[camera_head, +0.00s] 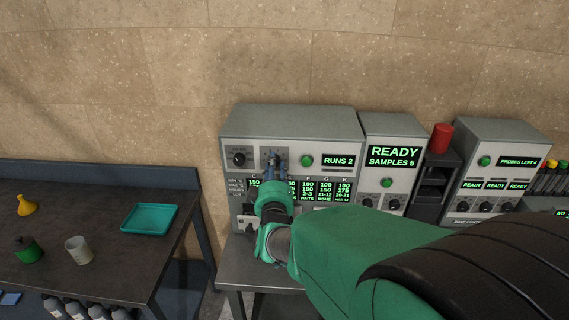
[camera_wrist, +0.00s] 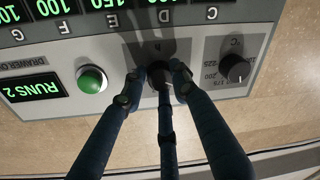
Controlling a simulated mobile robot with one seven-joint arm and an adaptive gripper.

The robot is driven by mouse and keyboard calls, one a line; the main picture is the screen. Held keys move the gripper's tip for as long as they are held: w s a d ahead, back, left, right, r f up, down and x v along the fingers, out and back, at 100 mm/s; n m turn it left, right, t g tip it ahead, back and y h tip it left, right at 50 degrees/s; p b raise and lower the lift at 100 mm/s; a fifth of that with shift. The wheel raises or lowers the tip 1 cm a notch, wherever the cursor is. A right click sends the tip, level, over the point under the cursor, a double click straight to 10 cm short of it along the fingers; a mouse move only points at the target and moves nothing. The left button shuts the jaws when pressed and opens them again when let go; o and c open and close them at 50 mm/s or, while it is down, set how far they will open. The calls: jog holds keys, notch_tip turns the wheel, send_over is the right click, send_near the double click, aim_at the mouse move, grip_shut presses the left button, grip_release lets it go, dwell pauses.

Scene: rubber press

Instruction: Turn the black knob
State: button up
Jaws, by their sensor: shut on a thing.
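A grey press panel (camera_head: 290,122) stands against the wall in the head view. My gripper (camera_head: 273,160) reaches its upper face, between a dial knob on the left and a green button on the right. In the wrist view, my gripper's fingers (camera_wrist: 156,80) are closed around a small black knob (camera_wrist: 158,68), which they mostly hide. A second black knob (camera_wrist: 236,68) with a numbered scale sits apart on the right in the wrist view; it also shows in the head view (camera_head: 239,159). My fingers do not touch that one.
The green button (camera_wrist: 91,81) is close beside my fingers; it also shows in the head view (camera_head: 306,160). A "RUNS 2" display (camera_head: 338,160) is farther right. Other machines (camera_head: 390,128) stand to the right. A dark table (camera_head: 100,212) with a teal tray (camera_head: 150,218) is at left.

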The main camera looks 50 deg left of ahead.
jog(key=shift+w+d+f, duration=0.1)
jog(key=shift+d+f, duration=0.05)
jog(key=shift+f, duration=0.45)
jog(key=o, duration=1.1)
jog(key=shift+o, duration=0.2)
jog(key=shift+r, duration=0.4)
jog(key=v, duration=1.2)
